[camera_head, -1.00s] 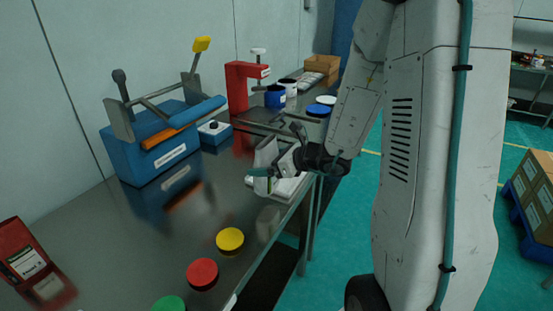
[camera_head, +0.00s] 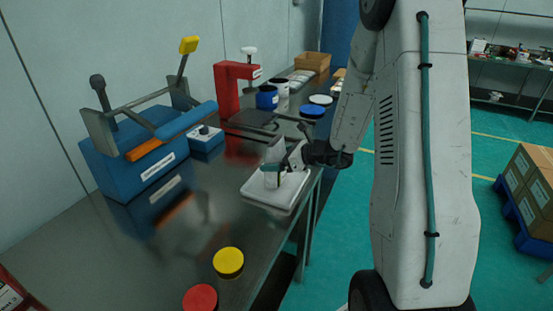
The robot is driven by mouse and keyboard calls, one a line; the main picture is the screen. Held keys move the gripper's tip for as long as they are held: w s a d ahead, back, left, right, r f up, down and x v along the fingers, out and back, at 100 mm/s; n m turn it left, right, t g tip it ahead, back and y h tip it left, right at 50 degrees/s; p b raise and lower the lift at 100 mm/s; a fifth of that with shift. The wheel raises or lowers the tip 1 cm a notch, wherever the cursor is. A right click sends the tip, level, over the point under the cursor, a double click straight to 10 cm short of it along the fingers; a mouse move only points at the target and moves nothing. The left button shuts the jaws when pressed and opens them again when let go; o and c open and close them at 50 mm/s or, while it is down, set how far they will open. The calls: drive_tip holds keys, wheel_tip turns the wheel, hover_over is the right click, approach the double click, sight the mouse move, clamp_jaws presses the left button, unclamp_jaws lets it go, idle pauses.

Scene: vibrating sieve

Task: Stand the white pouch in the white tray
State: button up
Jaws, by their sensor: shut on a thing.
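The white pouch (camera_head: 274,154) is upright in my gripper (camera_head: 272,168), whose jaws are shut on it. The white tray (camera_head: 262,196) lies flat on the metal bench near its right edge. The pouch and gripper are over the far part of the tray in the picture. The pouch's lower end is partly hidden by a finger, and I cannot tell whether it touches the tray floor.
A blue machine with levers (camera_head: 130,150) stands on the bench at left, with a small blue-and-white box (camera_head: 206,138) beside it. A red stand (camera_head: 228,88) and blue tub (camera_head: 267,97) are behind. Yellow (camera_head: 228,262) and red (camera_head: 200,298) lids lie in front.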

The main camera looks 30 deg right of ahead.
drive_tip(key=shift+f, duration=0.25)
drive_tip(key=o, duration=1.2)
drive_tip(key=shift+f, duration=0.1)
drive_tip(key=shift+o, duration=0.2)
